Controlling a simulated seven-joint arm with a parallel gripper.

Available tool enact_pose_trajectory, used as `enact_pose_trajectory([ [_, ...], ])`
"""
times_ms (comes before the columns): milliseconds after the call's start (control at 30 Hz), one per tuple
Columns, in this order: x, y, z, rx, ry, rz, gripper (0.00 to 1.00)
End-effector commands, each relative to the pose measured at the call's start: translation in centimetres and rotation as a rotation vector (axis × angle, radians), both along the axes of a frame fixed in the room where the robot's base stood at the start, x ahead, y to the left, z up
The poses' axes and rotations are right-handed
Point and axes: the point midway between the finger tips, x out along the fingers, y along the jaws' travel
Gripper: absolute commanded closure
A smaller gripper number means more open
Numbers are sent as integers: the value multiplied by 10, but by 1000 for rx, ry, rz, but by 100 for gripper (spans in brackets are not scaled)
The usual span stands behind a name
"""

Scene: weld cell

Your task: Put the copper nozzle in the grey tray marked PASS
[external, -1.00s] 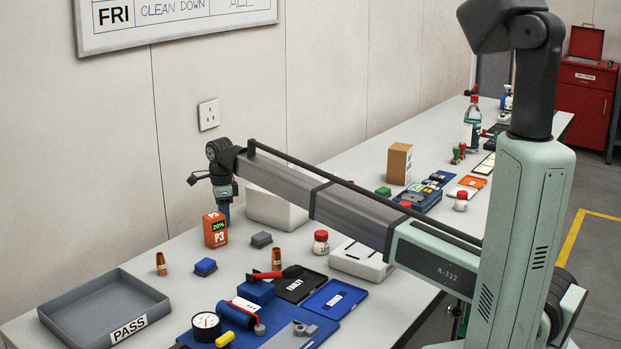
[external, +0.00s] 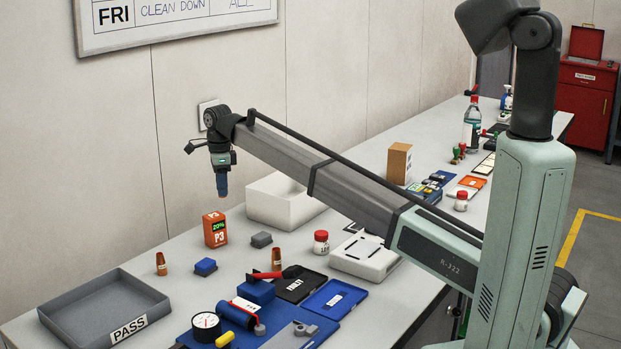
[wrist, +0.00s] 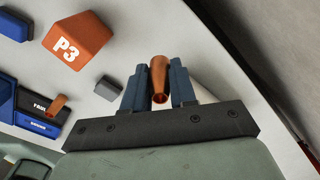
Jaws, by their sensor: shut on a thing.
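My gripper (external: 222,188) is shut on a copper nozzle, high above the table behind the orange P3 box. The wrist view shows the held copper nozzle (wrist: 159,80) upright between the two blue fingers of my gripper (wrist: 159,72). The grey tray marked PASS (external: 100,301) lies at the front left of the table and looks empty. Two other copper nozzles stand on the table: one (external: 161,264) right of the tray, another (external: 276,260) near the dark red-handled tool. One loose nozzle (wrist: 57,105) also shows in the wrist view.
The orange P3 box (external: 215,230) stands below my gripper, with grey (external: 261,240) and blue (external: 205,267) blocks nearby. A blue mat with a gauge (external: 206,326) lies right of the tray. The wall is close behind.

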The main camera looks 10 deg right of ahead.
Motion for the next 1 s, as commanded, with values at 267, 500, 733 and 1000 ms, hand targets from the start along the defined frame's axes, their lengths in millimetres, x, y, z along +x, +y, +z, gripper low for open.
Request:
enact_pose_trajectory([
  [267, -15, 18, 3, 0, 0, 24, 100],
  [500, -76, 82, 4, 1, -1, 118, 100],
  [733, -153, 149, 5, 1, -2, 225, 100],
  [1000, -252, 215, 7, 3, -3, 351, 100],
])
